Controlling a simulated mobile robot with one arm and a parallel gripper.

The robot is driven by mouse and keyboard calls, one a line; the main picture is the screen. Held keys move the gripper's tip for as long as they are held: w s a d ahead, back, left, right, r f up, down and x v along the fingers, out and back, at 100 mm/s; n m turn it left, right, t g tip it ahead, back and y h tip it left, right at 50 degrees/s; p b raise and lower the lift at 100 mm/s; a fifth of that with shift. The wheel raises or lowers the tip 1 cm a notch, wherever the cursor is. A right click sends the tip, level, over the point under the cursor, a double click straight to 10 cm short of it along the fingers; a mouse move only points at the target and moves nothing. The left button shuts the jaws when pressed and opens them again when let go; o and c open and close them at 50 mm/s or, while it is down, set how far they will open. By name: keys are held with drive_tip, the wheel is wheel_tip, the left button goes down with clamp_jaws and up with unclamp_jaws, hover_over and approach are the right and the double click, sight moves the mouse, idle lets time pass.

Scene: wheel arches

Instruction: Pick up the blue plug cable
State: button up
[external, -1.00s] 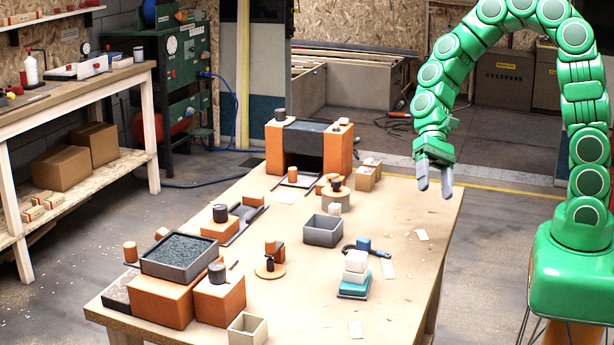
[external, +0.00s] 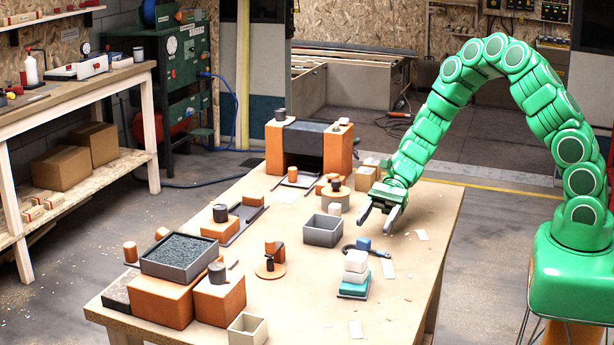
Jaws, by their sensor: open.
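The blue plug cable lies on the table right of centre: a small blue plug block (external: 363,243) with a dark curved cable (external: 350,249) beside it. My gripper (external: 377,222) is open and empty, with its two grey fingers pointing down and a little to the left. It is just behind and above the plug, apart from it. The gap between fingertips and table is hard to judge in this view.
A stack of white blocks (external: 355,262) on a teal base stands just in front of the plug. A grey open box (external: 322,230) stands to its left. Orange blocks (external: 336,155) stand at the back of the table (external: 415,275). The table's right side is mostly clear, with small white cards.

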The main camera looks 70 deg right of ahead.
sight(360, 246)
drive_tip(key=shift+w+d+f+m, duration=0.2)
drive_tip(key=shift+f+m, duration=0.05)
drive_tip(key=shift+f, duration=0.25)
drive_tip(key=shift+w+d+f+m, duration=0.2)
drive_tip(key=shift+f+m, duration=0.05)
drive_tip(key=shift+f, duration=0.25)
drive_tip(key=shift+x, duration=3.8)
drive_tip(key=shift+r, duration=0.1)
drive_tip(key=c, duration=1)
drive_tip(key=shift+c, duration=0.2)
